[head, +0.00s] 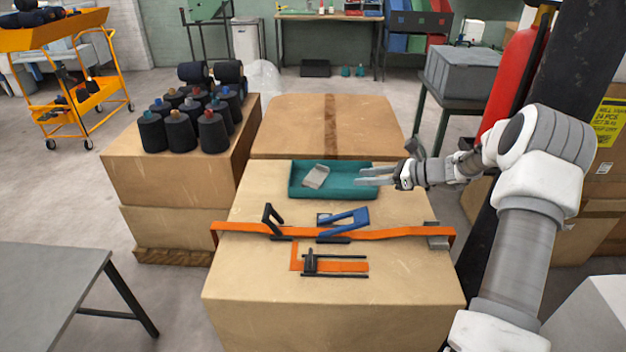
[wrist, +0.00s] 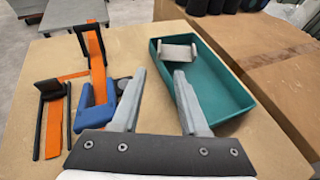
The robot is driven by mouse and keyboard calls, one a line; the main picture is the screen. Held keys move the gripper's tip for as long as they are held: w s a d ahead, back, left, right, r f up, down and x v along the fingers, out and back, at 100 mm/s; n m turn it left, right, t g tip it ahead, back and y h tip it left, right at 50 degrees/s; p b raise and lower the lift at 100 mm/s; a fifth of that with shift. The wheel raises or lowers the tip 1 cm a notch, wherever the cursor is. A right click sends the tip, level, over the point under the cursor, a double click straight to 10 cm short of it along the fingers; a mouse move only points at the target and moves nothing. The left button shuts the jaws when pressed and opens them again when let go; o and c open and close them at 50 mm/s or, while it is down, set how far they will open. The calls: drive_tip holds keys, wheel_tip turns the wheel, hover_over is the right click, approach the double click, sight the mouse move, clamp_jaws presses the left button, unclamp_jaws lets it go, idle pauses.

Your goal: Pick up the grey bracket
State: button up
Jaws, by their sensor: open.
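The grey bracket (head: 316,176) lies in the left part of a shallow teal tray (head: 293,190) on the large cardboard box. In the wrist view the bracket (wrist: 178,52) sits near the far end of the tray (wrist: 232,112), beyond my fingertips. My gripper (head: 358,176) is open and empty, at the right part of the tray in the head view. In the wrist view its two fingers (wrist: 158,72) point toward the bracket and are apart from it. How high the fingers are over the tray is hard to tell.
On the same box lie an orange strap (head: 390,234), a blue-handled tool (head: 345,219) and a black and orange frame piece (head: 335,265), all in front of the tray. Dark yarn cones (head: 180,132) stand on boxes at the left. Another cardboard box (head: 290,125) stands behind.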

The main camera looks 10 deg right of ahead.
drive_tip(key=b+x, duration=0.1)
drive_tip(key=x, duration=1)
drive_tip(key=shift+a+f, duration=0.1)
drive_tip(key=shift+b+x, duration=0.35)
drive_tip(key=shift+x, duration=2.65)
clamp_jaws()
